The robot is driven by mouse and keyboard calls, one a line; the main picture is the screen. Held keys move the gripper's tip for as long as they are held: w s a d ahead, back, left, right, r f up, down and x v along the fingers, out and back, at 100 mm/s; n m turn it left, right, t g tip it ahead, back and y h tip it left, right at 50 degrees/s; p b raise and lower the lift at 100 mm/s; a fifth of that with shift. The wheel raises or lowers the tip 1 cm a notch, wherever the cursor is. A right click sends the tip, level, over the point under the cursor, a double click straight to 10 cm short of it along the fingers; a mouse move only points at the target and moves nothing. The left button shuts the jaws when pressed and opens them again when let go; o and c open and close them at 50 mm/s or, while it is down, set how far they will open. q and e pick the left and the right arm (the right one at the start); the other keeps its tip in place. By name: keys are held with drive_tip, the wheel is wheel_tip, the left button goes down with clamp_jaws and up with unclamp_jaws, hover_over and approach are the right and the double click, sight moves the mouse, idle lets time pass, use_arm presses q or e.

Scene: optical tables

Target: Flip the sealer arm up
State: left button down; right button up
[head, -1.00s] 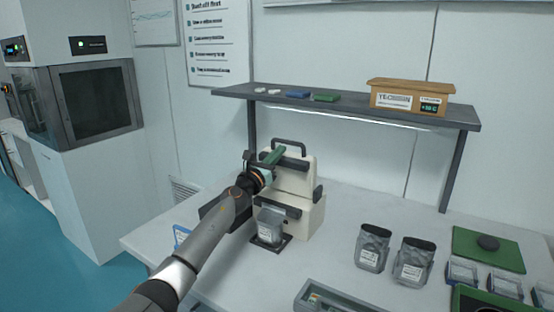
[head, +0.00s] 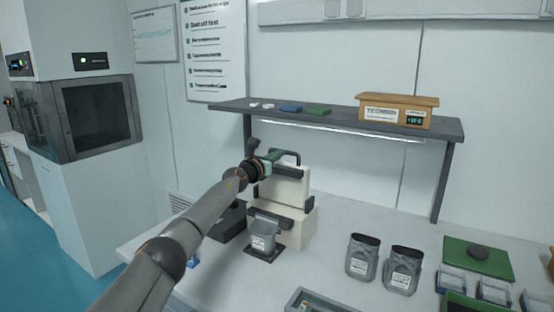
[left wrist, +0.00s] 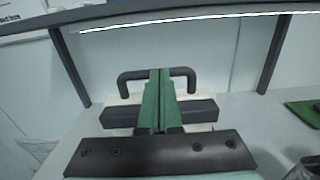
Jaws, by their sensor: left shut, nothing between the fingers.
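The sealer is a cream machine with a cream base (head: 299,227) and a dark front strip. Its cream upper part, the sealer arm (head: 290,189), stands raised above the base, with a dark bar across it and a black loop handle (head: 292,153) on top. The handle (left wrist: 130,77) and the dark bar also show in the left wrist view. My left gripper (head: 275,156) is shut and empty, close in front of the handle. Its green fingers (left wrist: 159,95) overlap the bar in the left wrist view; I cannot tell whether they touch. My right gripper is out of view.
A grey pouch (head: 263,235) stands on a dark plate before the sealer. Two more pouches (head: 362,257) (head: 401,269) stand to the right. A shelf (head: 345,122) with a cardboard box (head: 397,109) spans above and behind. A green mat (head: 465,262) lies far right.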

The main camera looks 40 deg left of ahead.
sight(283, 164)
use_arm(q)
drive_tip(key=shift+w+a+r+g+p, duration=0.15)
drive_tip(key=shift+w+g, duration=0.1)
drive_tip(key=shift+w, duration=0.2)
drive_tip(key=shift+w+r+g+p, duration=0.15)
drive_tip(key=shift+w+g, duration=0.1)
drive_tip(key=shift+w, duration=0.15)
drive_tip(key=shift+w+r+p, duration=0.15)
drive_tip(key=shift+w+p, duration=0.15)
drive_tip(key=shift+p, duration=0.05)
drive_tip(key=shift+w+a+f+g+h, duration=0.2)
drive_tip(key=shift+w+g+h, duration=0.1)
drive_tip(key=shift+w+g, duration=0.2)
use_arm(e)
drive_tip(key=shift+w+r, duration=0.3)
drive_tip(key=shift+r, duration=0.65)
use_arm(q)
drive_tip(key=shift+f, duration=0.2)
drive_tip(key=shift+r+p, duration=0.1)
drive_tip(key=shift+p, duration=0.25)
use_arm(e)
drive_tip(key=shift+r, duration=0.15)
